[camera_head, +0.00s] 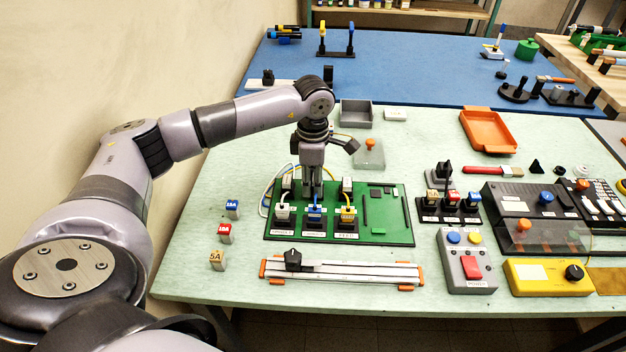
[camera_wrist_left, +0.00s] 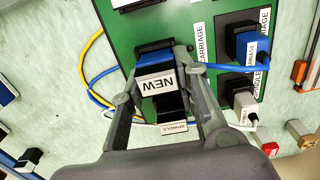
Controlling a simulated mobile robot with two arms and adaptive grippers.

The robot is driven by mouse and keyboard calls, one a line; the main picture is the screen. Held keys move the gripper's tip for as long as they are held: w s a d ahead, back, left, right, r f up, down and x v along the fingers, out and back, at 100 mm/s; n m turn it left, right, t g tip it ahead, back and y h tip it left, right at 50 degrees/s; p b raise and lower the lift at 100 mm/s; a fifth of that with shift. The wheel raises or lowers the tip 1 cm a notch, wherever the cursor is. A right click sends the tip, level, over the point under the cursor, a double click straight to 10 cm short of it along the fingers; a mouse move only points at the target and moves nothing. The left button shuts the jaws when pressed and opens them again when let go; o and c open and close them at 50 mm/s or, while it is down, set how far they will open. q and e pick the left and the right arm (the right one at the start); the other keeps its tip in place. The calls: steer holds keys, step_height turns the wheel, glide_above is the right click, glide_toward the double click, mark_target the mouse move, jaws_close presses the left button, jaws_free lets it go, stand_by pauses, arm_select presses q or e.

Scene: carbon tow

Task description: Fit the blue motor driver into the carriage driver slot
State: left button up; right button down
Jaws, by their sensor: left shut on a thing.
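The blue motor driver (camera_wrist_left: 156,66), a blue-topped block with a white "NEW" label, is between my left gripper's (camera_wrist_left: 158,105) fingers in the wrist view. My left gripper (camera_head: 313,193) points down over the middle of the green board (camera_head: 376,232) in the head view, shut on the driver. A label reading CARRIAGE (camera_wrist_left: 198,45) shows right of the driver in the wrist view, and a label reading SPINDLE (camera_wrist_left: 174,126) shows below it. The slot under the driver is largely hidden, so I cannot tell whether the driver is seated. My right gripper is not in view.
White (camera_head: 282,212) and yellow (camera_head: 347,212) plugs stand in the board's front row, with loose cables behind. Small blue (camera_head: 232,208), red (camera_head: 225,233) and tan (camera_head: 217,259) blocks stand to the left. A rail (camera_head: 345,270) lies in front; a grey switch box (camera_head: 466,262) stands right.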

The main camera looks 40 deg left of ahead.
arm_select(q)
steer(key=shift+s+f, duration=0.15)
steer(key=shift+f, duration=0.2)
stand_by(0.6)
